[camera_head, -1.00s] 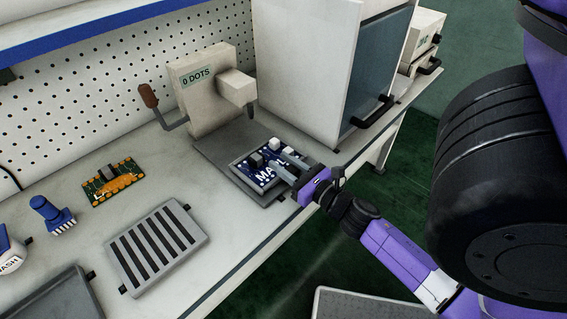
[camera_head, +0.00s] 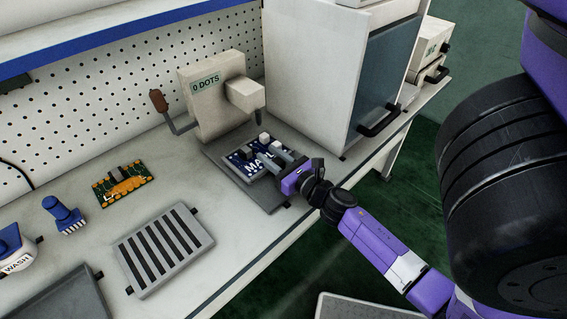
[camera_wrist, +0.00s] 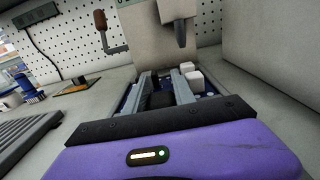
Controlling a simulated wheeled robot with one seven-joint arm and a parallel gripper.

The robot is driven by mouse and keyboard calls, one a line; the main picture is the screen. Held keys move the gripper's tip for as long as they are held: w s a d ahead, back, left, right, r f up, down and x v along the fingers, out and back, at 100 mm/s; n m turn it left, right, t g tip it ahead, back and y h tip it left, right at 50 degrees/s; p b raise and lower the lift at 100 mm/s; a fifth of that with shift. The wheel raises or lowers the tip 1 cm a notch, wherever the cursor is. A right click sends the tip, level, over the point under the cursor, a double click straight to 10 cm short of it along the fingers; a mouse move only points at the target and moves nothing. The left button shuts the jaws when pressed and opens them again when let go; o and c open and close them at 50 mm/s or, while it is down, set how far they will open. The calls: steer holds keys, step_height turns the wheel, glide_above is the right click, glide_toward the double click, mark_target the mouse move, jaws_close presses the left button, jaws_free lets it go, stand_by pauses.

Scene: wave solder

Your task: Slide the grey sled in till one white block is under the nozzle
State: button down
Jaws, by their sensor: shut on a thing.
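The grey sled (camera_head: 238,172) carries a blue board (camera_head: 240,154) with white lettering and lies on a grey base plate (camera_head: 213,150) in front of the dispenser. Two white blocks stand on it, a rear one (camera_head: 264,137) and one nearer the right edge (camera_head: 276,147); both also show in the wrist view (camera_wrist: 193,79). The nozzle (camera_head: 259,115) hangs just above the rear block in the head view; exact alignment is unclear. My gripper (camera_head: 266,161) is shut on a dark block (camera_wrist: 161,99) over the board. The fingers partly hide the board.
The dispenser (camera_head: 210,112) reads "0 DOTS" and has a brown-handled crank (camera_head: 158,100). A large white cabinet (camera_head: 308,80) stands close on the right. A slotted grey tray (camera_head: 165,250), a green board (camera_head: 122,185) and a blue knobbed part (camera_head: 62,213) lie left.

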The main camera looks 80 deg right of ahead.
mark_target(282, 166)
steer(key=shift+x, duration=1.1)
steer(key=c, duration=1.3)
jaws_free()
steer(key=shift+s, duration=0.1)
steer(key=b+v, duration=0.2)
steer(key=v, duration=0.4)
steer(key=shift+s+a+f, duration=0.15)
steer(key=shift+s, duration=0.05)
steer(key=shift+s+a, duration=0.35)
steer(key=shift+s, duration=0.1)
steer(key=shift+a, duration=0.1)
